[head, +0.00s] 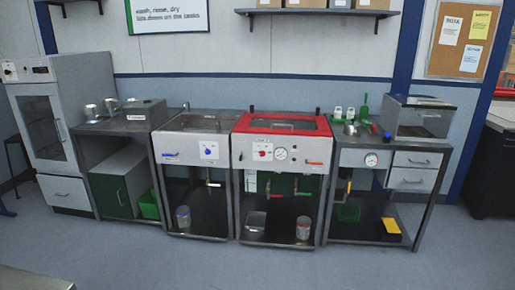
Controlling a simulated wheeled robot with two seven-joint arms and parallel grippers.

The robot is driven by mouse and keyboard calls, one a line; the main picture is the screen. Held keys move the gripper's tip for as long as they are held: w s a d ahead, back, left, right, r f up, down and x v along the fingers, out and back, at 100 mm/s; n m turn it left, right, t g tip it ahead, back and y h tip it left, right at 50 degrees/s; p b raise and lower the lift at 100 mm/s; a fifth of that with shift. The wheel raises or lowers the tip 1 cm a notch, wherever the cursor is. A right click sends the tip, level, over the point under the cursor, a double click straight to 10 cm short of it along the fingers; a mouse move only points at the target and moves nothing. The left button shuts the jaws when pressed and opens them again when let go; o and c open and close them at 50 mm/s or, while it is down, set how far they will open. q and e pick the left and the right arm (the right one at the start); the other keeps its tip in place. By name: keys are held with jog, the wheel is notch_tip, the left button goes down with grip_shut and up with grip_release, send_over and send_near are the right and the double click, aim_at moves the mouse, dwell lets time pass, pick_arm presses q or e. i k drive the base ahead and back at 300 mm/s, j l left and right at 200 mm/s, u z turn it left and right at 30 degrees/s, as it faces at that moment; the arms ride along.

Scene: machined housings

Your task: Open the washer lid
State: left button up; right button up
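A washer-like cabinet (265,152) with a red-framed top stands in the middle of the row. Its red-rimmed lid (282,124) lies flat and looks shut, with a handle-like bar on it. Its front has a red knob, a round gauge and an orange-red lever. A similar grey cabinet (185,150) with a blue knob stands directly to its left; its dark top (200,122) also looks flat. I cannot tell for sure from labels which one is the washer. Neither of my grippers is in view.
A grey drying cabinet (55,125) stands far left beside a bench with metal cups (91,112). On the right is a bench (365,157) with drawers and a clear-sided box (418,118). Shelves hang above. The floor (215,265) in front is clear; a grey edge shows bottom left.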

aim_at(323, 130)
jog(key=i+z, duration=0.1)
jog(key=i, duration=0.5)
jog(key=i+j+z, duration=0.1)
jog(key=i, duration=0.5)
jog(key=i+j+z, duration=0.1)
jog(key=i, duration=0.55)
jog(key=i+j, duration=0.1)
jog(key=i, duration=0.95)
jog(key=i+j, duration=0.15)
jog(key=i, duration=0.9)
